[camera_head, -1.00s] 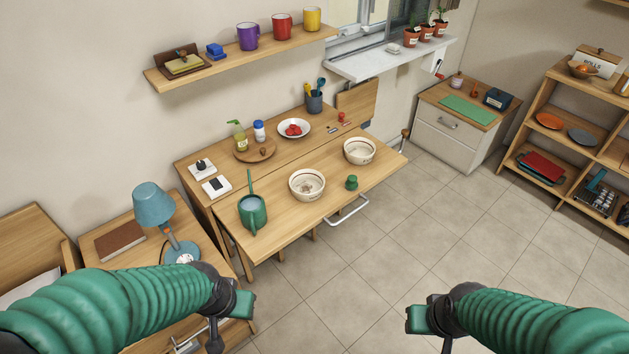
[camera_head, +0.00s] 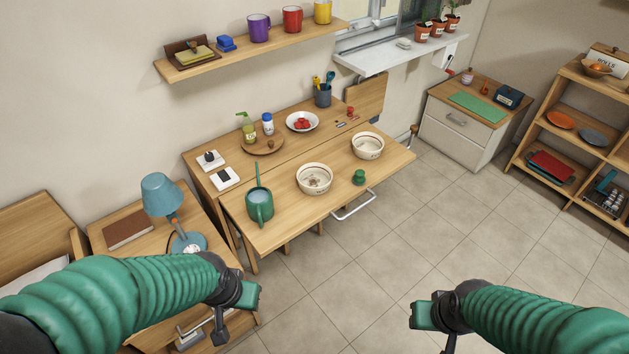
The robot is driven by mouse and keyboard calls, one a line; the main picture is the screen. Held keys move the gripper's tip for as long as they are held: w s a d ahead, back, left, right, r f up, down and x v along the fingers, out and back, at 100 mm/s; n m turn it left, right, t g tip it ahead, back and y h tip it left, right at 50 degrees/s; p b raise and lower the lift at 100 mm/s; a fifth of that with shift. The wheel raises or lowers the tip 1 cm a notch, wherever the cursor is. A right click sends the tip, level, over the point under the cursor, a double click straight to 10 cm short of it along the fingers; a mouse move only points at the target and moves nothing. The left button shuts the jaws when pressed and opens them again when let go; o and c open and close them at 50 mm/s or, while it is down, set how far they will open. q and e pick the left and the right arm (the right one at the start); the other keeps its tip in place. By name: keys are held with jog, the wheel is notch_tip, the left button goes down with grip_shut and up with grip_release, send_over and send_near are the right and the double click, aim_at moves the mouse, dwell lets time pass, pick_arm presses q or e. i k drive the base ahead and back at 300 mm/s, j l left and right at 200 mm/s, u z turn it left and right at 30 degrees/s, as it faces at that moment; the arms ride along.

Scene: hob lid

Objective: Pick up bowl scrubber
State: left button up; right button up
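A small green knobbed object, which looks like the bowl scrubber (camera_head: 359,177), stands on the wooden drop-leaf table (camera_head: 290,222) near its front edge. It is just right of a patterned white bowl (camera_head: 314,179) and in front of a second white bowl (camera_head: 368,146). My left gripper (camera_head: 238,312) is low in the picture, in front of the table and well short of the scrubber. My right gripper (camera_head: 432,326) is low on the right, over the floor. Both are apart from the scrubber, and their finger gaps cannot be made out.
A green watering can (camera_head: 260,205) stands at the table's left end. A blue lamp (camera_head: 162,196) stands on the nightstand near my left arm. A metal rail (camera_head: 353,207) sticks out from the table's front. The tiled floor before the table is clear.

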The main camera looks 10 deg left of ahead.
aim_at(359, 179)
jog(key=i+l+u, duration=0.15)
jog(key=u, duration=0.25)
jog(key=i+l+u, duration=0.2)
jog(key=u, duration=0.2)
jog(key=i+l+u, duration=0.1)
jog(key=l+u, duration=0.25)
jog(key=i+l, duration=0.15)
jog(key=l, duration=0.3)
jog(key=i+l+u, duration=0.15)
jog(key=l, duration=0.25)
jog(key=i+l, duration=0.15)
jog(key=l, duration=0.3)
jog(key=i+l+u, duration=0.15)
jog(key=l, duration=0.3)
